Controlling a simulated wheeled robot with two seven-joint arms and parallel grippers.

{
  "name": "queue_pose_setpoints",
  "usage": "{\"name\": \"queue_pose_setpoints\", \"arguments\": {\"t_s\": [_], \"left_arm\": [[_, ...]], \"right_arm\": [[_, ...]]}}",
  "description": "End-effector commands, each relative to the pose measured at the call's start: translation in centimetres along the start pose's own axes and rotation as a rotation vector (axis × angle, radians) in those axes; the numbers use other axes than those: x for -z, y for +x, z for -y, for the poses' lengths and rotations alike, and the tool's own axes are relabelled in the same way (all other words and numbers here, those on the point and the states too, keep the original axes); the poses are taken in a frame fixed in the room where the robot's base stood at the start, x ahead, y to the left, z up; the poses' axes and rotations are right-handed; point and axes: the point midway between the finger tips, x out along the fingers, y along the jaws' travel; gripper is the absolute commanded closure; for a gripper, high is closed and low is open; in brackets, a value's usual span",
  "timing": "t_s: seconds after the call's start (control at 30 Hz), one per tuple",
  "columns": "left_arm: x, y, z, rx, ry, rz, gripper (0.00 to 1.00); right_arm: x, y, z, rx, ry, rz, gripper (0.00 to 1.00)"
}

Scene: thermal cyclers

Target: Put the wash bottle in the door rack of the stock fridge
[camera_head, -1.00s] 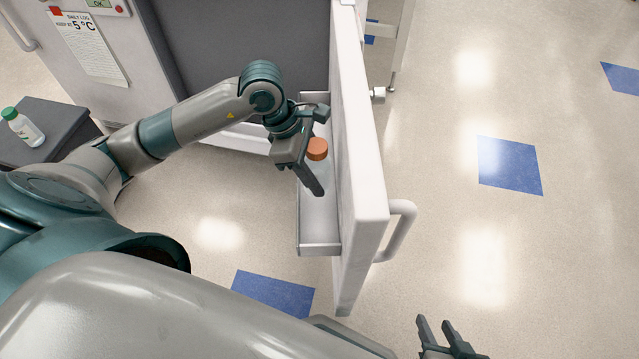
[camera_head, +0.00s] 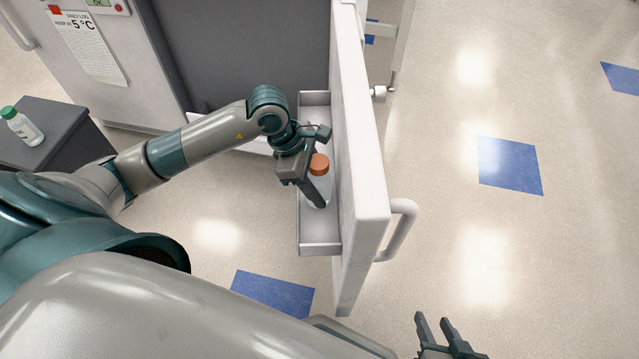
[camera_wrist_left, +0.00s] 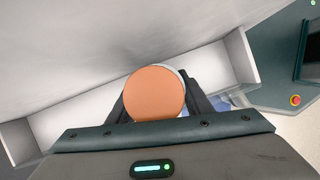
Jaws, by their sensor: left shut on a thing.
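The wash bottle (camera_head: 319,163), with an orange cap and a pale clear body, is in my left gripper (camera_head: 314,195) at the door rack. In the left wrist view the orange cap (camera_wrist_left: 155,93) sits between the two dark fingers, which are shut on the bottle. The door rack (camera_head: 320,240) is a shallow white tray on the inner side of the open fridge door (camera_head: 362,150). The bottle is over or inside the rack; whether its base touches the rack floor is hidden. My right gripper (camera_head: 435,330) is at the bottom edge, its fingers apart and empty.
The stock fridge (camera_head: 150,60) stands behind, with a log sheet on it. The door handle (camera_head: 402,232) sticks out to the right. Open floor lies right of the door.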

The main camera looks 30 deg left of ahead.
Motion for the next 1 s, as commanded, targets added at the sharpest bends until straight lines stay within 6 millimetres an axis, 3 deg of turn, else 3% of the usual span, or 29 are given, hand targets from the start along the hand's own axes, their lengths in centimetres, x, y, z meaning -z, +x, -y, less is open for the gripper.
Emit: {"name": "queue_pose_setpoints", "arguments": {"t_s": [0.43, 0.47, 0.53, 1.0], "left_arm": [[0.06, 0.09, -0.04, -0.001, 0.0, 0.0, 0.85], [0.09, 0.12, -0.02, 0.0, 0.0, 0.0, 0.52], [0.08, 0.09, -0.02, 0.0, 0.0, 0.0, 0.36], [0.0, -0.08, -0.01, 0.0, 0.0, -0.001, 0.36]], "right_arm": [[0.35, 0.09, -0.1, -0.002, -0.006, -0.021, 0.63], [0.49, 0.08, -0.08, -0.002, -0.007, -0.027, 0.63], [0.54, 0.06, -0.02, -0.001, -0.007, -0.029, 0.63], [0.27, -0.08, 0.06, 0.001, -0.006, -0.012, 0.63]]}}
